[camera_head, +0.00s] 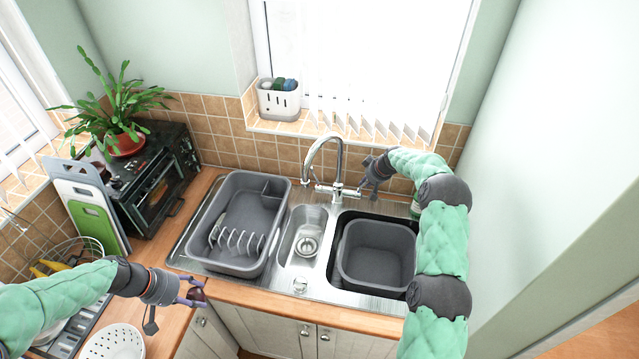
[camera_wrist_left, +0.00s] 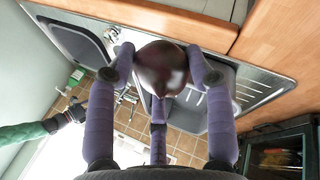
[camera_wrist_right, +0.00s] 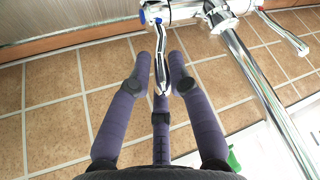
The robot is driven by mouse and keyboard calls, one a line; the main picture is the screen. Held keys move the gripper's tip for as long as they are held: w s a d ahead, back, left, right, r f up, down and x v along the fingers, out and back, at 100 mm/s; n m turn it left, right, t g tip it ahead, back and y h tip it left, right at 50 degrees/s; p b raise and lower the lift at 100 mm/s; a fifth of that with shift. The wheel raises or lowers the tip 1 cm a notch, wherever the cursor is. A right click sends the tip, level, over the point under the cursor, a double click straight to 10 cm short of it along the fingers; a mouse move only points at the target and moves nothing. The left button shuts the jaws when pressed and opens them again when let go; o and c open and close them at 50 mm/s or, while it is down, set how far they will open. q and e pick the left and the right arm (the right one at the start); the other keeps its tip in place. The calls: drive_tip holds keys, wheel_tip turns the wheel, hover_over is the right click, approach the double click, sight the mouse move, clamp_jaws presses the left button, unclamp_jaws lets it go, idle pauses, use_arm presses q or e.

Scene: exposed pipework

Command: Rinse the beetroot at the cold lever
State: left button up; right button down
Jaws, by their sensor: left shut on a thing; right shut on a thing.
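The beetroot (camera_head: 198,293), dark purple and round, is held in my left gripper (camera_head: 190,291), over the worktop front left of the sink. In the left wrist view the beetroot (camera_wrist_left: 161,68) sits between the fingers. The chrome mixer tap (camera_head: 338,165) arches at the back of the sink, its spout pointing left. My right gripper (camera_head: 371,177) is at the tap's right side. In the right wrist view its fingers are shut around a chrome lever (camera_wrist_right: 161,62), with a blue mark (camera_wrist_right: 145,18) at the lever's base. I see no water from the spout.
A grey dish rack (camera_head: 236,222) stands on the left drainer. A colander (camera_head: 115,343), chopping boards (camera_head: 92,212) and a black toaster oven (camera_head: 155,185) stand at left.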

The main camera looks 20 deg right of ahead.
use_arm(q)
wheel_tip(320, 180, down, 2)
drive_tip(key=shift+f+b, duration=0.1)
drive_tip(key=shift+b, duration=0.6)
use_arm(e)
drive_tip(key=shift+a+r+t, duration=0.1)
drive_tip(key=shift+a+t, duration=0.15)
drive_tip(key=shift+t, duration=0.15)
use_arm(q)
drive_tip(key=shift+w+f+b, duration=0.1)
drive_tip(key=shift+f+b, duration=0.4)
use_arm(e)
drive_tip(key=shift+s+a+r+t+h, duration=0.15)
drive_tip(key=shift+s+t+h, duration=0.05)
drive_tip(key=shift+t+h, duration=0.1)
use_arm(q)
drive_tip(key=shift+d, duration=0.1)
use_arm(e)
drive_tip(key=c, duration=1.2)
unclamp_jaws()
use_arm(q)
drive_tip(key=shift+a, duration=0.25)
use_arm(e)
drive_tip(key=shift+a, duration=0.2)
use_arm(q)
drive_tip(key=shift+d, duration=0.1)
use_arm(e)
drive_tip(key=shift+s+d, duration=0.15)
